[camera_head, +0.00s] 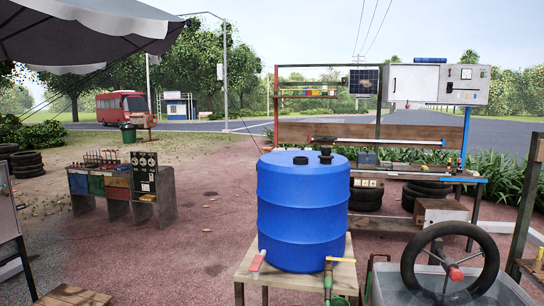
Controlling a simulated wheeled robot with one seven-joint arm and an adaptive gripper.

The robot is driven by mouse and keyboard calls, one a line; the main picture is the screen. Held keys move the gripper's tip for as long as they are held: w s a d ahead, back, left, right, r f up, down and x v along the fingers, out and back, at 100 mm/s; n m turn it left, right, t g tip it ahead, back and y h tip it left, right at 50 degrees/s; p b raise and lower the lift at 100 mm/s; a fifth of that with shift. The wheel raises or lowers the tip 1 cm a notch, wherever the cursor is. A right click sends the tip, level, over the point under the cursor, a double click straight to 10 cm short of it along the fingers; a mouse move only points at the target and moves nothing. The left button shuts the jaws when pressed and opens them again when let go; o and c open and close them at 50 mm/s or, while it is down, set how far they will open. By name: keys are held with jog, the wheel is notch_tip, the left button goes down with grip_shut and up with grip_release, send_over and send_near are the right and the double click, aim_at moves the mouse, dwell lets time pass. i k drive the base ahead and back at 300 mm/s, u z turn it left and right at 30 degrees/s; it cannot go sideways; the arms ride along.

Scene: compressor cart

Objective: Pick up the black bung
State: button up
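A blue drum (302,215) stands upright on a wooden table (250,280) in the middle foreground. On its top are two black parts. One is a low, flat black bung (300,160) left of centre. The other is a taller black fitting (326,155) just right of it, with a wider upper rim. Both appear seated in the drum top, and I cannot tell for sure which one the task means. My gripper is not in view.
A wheel with a black tyre (450,262) stands over a grey water tub (515,292) at right. A workbench (380,133) with a panel and white cabinet is behind. A tool stand (158,195) is at left. Paved ground left of the drum is open.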

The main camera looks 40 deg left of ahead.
aim_at(325, 158)
jog(key=u, duration=1)
jog(key=i, duration=0.2)
